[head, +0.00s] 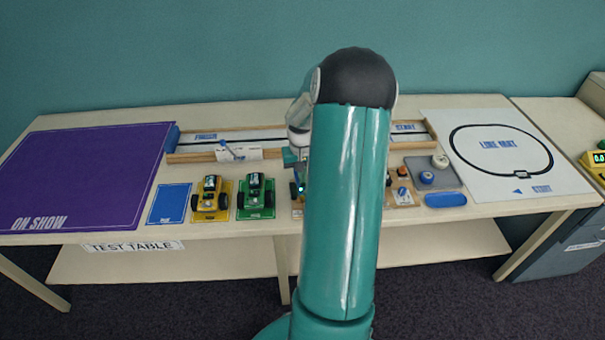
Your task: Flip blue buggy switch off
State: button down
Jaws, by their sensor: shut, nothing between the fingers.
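The blue buggy (294,189) is mostly hidden behind my arm in the head view. Only its left side shows, with a dark wheel and a small bright light. Its switch cannot be made out. My gripper (297,168) shows only in part at the left edge of my arm, just above and behind the blue buggy. It is shut with nothing held. I cannot tell whether it touches the buggy.
A yellow buggy (209,199) and a green buggy (255,196) stand to the left. A wooden-sided track (187,157) runs behind. At right are a small orange-knobbed board (402,194), a grey tray (447,178) and a line mat (500,180). A purple mat (80,175) lies left.

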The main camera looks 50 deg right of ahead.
dwell(0.3)
jog(key=shift+s+d+r, duration=0.25)
jog(key=shift+s+d, duration=0.25)
jog(key=shift+d, duration=0.05)
